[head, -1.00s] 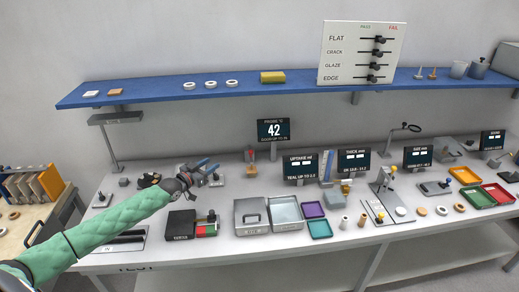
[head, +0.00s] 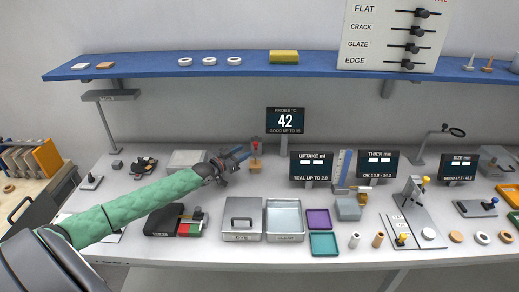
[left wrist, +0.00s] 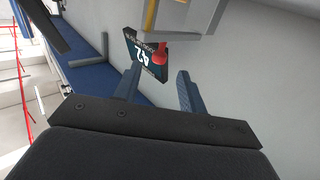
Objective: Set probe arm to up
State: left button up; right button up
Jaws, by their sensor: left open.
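A small device with a red knob (head: 256,144) on an orange-brown base (head: 255,165) stands on the bench below the probe display (head: 285,121), which reads 42. I take it to be the probe arm; its exact position is hard to tell at this size. My left gripper (head: 241,154) is open and empty, just left of the red knob. In the left wrist view the red knob (left wrist: 160,53) shows beyond the gap between the open fingers (left wrist: 158,82), in front of the tilted display (left wrist: 136,50). I see no contact. My right gripper is not in view.
A blue shelf (head: 160,68) runs above the bench. A grey box (head: 186,160) sits behind my left forearm. The uptake display (head: 310,166) stands to the right of the device. Lidded and open metal trays (head: 242,238) are in front, with some bare bench between.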

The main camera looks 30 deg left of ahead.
aim_at(256, 145)
pick_arm(q)
jog(key=shift+w+d+r+p, duration=0.15)
jog(key=shift+w+p, duration=0.25)
jog(key=shift+w, duration=0.3)
jog(key=x, duration=0.2)
jog(key=shift+w+d+p, duration=0.1)
jog(key=shift+w+p, duration=0.2)
jog(key=shift+p, duration=0.1)
jog(key=shift+w+d+p, duration=0.15)
jog(key=shift+w+p, duration=0.15)
jog(key=shift+w, duration=0.4)
jog(key=shift+f+p+x, duration=0.2)
jog(key=shift+p+x, duration=0.1)
jog(key=shift+x, duration=0.8)
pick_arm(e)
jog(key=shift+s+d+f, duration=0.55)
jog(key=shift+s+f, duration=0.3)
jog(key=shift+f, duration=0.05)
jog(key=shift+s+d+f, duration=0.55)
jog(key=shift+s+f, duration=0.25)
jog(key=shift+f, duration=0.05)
pick_arm(q)
grip_shut()
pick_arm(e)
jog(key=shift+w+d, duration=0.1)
